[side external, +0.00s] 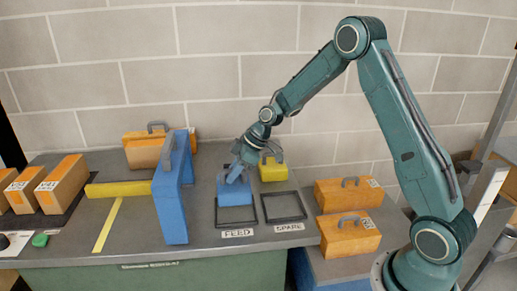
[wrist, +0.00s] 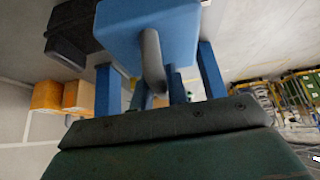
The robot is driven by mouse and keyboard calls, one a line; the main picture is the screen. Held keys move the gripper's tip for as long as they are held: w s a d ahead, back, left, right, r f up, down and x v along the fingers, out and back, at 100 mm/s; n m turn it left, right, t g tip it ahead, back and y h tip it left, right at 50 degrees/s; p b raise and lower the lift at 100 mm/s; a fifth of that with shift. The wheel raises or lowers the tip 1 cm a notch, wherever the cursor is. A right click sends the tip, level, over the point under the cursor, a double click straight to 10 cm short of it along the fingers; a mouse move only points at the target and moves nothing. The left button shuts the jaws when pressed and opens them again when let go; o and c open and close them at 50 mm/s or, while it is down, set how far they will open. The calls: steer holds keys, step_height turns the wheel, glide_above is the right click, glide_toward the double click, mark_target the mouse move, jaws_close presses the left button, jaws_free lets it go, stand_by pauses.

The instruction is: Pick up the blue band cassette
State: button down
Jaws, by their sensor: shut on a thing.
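The blue band cassette (side external: 235,191) is a small blue block at the back of the black FEED frame (side external: 256,211). I cannot tell whether it rests there or hangs just above it. My gripper (side external: 238,173) is directly over it, shut on its handle. In the wrist view the blue cassette (wrist: 145,28) fills the top middle, with its grey curved handle (wrist: 152,60) towards my gripper (wrist: 160,84). The fingers hide part of the handle in the side view.
A tall blue panel (side external: 172,195) stands left of the FEED frame, beside a yellow bar (side external: 118,189). A yellow cassette (side external: 272,170) is close behind right. The SPARE frame (side external: 284,207) is empty. Orange cassettes (side external: 348,235) sit at lower right.

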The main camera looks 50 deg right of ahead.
step_height(320, 180, up, 13)
steer(key=shift+r, duration=0.2)
